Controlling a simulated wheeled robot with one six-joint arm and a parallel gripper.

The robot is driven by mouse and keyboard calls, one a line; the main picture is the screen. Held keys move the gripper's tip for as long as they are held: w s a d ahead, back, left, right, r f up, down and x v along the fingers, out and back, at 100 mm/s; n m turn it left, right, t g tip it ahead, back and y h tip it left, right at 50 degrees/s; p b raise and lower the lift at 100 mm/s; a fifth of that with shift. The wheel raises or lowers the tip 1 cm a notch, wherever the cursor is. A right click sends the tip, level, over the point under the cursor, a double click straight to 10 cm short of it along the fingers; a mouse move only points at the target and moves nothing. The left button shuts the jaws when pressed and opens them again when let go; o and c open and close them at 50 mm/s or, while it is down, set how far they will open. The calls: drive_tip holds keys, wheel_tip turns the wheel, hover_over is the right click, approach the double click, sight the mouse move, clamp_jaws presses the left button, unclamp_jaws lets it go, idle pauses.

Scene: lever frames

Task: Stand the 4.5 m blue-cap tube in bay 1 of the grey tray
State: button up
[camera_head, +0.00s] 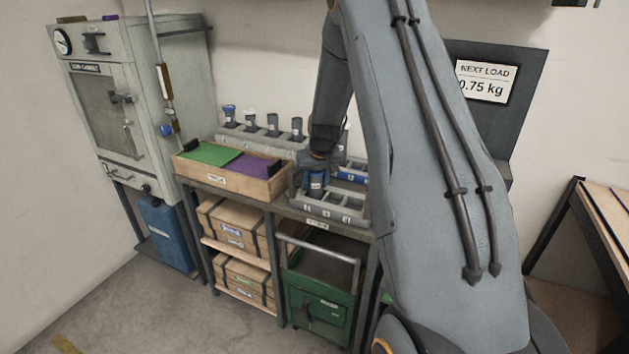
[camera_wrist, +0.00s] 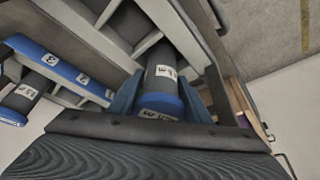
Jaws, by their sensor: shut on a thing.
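My gripper (camera_head: 316,163) is shut on a dark tube with a blue cap (camera_head: 317,184). The tube is upright at the left end of the grey tray (camera_head: 345,219), its lower part hidden by the tray's front wall. In the wrist view, the blue fingers of my gripper (camera_wrist: 161,100) flank the tube's blue cap (camera_wrist: 160,106). A white label shows on its dark body, but I cannot read it surely. The tube runs down between the tray's walls (camera_wrist: 110,12); I cannot tell whether its foot touches the floor. Other front bays look empty.
A grey rack (camera_head: 233,129) with several dark tubes stands behind. A blue numbered strip (camera_wrist: 62,68) and another blue-capped tube (camera_wrist: 20,98) lie close beside my gripper. A wooden box (camera_head: 190,172) with green and purple pads adjoins the tray's left. My arm hides the right side.

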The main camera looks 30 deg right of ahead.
drive_tip(key=shift+f, duration=0.15)
drive_tip(key=o, duration=0.9)
drive_tip(key=shift+s+r, duration=0.15)
drive_tip(key=shift+r, duration=0.5)
drive_tip(key=d+b+v, duration=0.1)
drive_tip(key=b+v, duration=0.2)
drive_tip(key=v, duration=0.8)
drive_tip(key=s+a+f+g, duration=0.1)
drive_tip(key=s+a, duration=0.6)
drive_tip(key=s, duration=0.3)
drive_tip(key=s+a+f+n+g, duration=0.1)
drive_tip(key=s+a+f, duration=0.1)
drive_tip(key=s+a, duration=0.5)
drive_tip(key=s+a+f+n+g, duration=0.1)
drive_tip(key=s+a, duration=0.6)
drive_tip(key=s, duration=0.5)
drive_tip(key=shift+s+f+g+y, duration=0.3)
drive_tip(key=shift+s+f+y, duration=0.1)
